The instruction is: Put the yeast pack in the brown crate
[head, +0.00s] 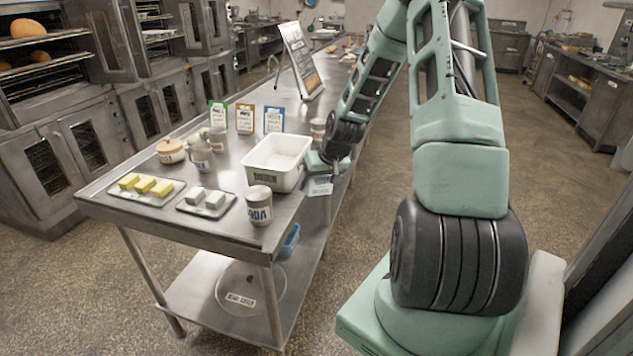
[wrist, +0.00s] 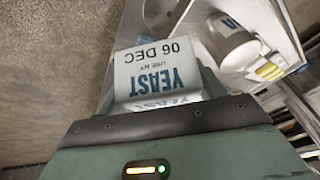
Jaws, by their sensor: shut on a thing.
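The yeast pack is a small white packet with blue lettering. In the wrist view the yeast pack (wrist: 158,72) fills the middle and reads YEAST and 06 DEC. In the head view the pack (head: 320,187) hangs just past the table's right edge, below my gripper (head: 327,168). My gripper is shut on the pack. The fingertips are largely hidden in both views. I see no brown crate in either view.
The steel table (head: 232,231) carries a white tub (head: 263,173) beside my gripper, a SODA jar (head: 259,206), trays of butter blocks (head: 145,184), small pots and several label cards. A blue container (head: 290,241) sits on the lower shelf.

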